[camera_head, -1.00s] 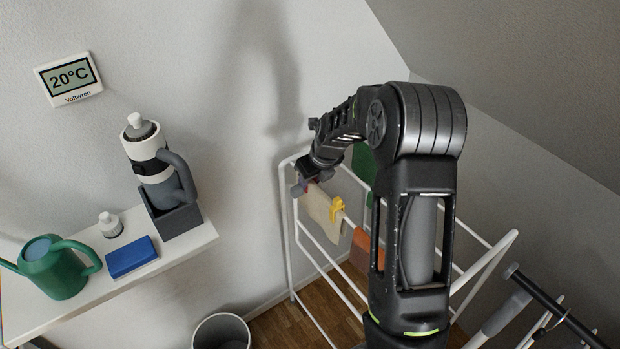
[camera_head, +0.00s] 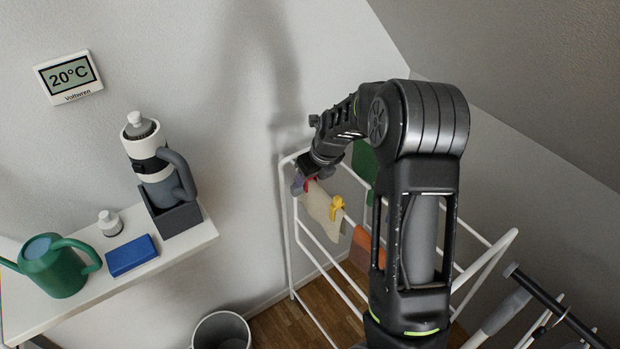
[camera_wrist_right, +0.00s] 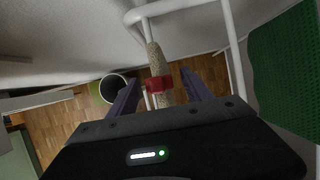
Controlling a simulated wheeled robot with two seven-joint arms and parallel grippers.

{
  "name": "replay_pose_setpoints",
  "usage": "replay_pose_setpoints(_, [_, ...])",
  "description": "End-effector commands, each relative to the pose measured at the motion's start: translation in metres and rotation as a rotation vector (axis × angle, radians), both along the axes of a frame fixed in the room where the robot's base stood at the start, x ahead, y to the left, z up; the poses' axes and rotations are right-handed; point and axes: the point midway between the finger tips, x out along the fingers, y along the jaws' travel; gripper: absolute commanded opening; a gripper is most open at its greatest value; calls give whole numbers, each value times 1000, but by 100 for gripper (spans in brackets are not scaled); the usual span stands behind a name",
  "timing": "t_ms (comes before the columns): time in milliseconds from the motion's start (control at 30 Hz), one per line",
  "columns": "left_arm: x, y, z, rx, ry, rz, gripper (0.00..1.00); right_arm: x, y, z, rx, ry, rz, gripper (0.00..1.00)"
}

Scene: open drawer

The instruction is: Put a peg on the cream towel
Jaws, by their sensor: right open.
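The cream towel (camera_head: 321,204) hangs over a rail of the white drying rack (camera_head: 289,215). It also shows in the wrist view (camera_wrist_right: 154,58), seen along the rail from above. A red peg (camera_wrist_right: 159,83) sits across the towel and rail in the wrist view. A yellow peg (camera_head: 338,208) is clipped farther along, at the towel's right edge. My right gripper (camera_head: 303,183) is at the rack's far left end. Its fingers (camera_wrist_right: 160,80) are apart, one on each side of the red peg. Contact with it cannot be told. My left gripper is not in view.
An orange cloth (camera_head: 362,248) and a green cloth (camera_head: 363,165) hang on the rack. A grey bin (camera_head: 221,330) stands on the floor.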

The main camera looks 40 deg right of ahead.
Motion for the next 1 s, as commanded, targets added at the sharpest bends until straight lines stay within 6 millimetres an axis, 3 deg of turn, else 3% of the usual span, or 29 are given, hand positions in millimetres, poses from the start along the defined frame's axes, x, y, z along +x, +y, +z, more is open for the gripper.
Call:
replay_pose_setpoints(433, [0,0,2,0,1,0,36,-25,2,61,2,-3,1,58])
replay_pose_setpoints(1000, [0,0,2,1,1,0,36,-28,1,66,1,0,-1,58])
